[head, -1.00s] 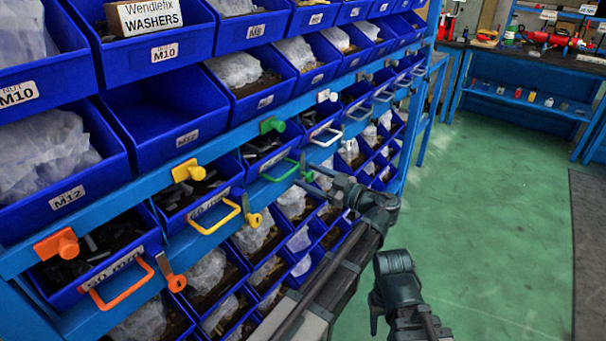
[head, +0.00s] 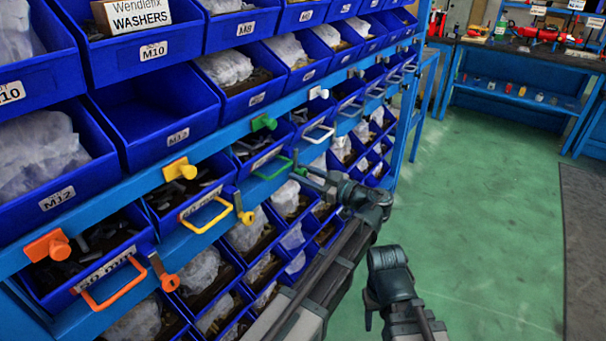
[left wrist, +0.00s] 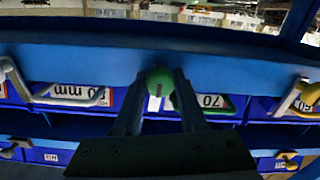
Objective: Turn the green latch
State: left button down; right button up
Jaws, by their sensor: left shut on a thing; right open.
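The green latch (left wrist: 160,82) shows its round knob in the left wrist view, between the two fingers of my left gripper (left wrist: 158,97). The fingers are shut on the knob from both sides. In the head view my left gripper (head: 302,176) is just right of the green drawer handle (head: 272,168) and covers most of the latch. The latch's exact angle is hard to tell. The green handle also shows in the left wrist view (left wrist: 222,108), right of the knob. My right arm stands at the lower middle of the head view; its fingers cannot be made out.
A yellow latch (head: 243,208) and an orange latch (head: 165,274) sit left along the blue rack. A separate green knob (head: 264,122) sits on the rail above. Blue bins (head: 150,115) fill the rack. Green floor (head: 480,210) to the right is clear.

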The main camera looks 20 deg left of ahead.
pick_arm(q)
jog(key=m, duration=0.8)
jog(key=shift+w+m, duration=0.1)
jog(key=shift+m, duration=0.3)
jog(key=m, duration=0.4)
jog(key=shift+m, duration=0.3)
jog(key=shift+f+m, duration=0.1)
jog(key=shift+m, duration=1.7)
jog(key=shift+c, duration=2.3)
grip_release()
jog(key=shift+d, duration=0.15)
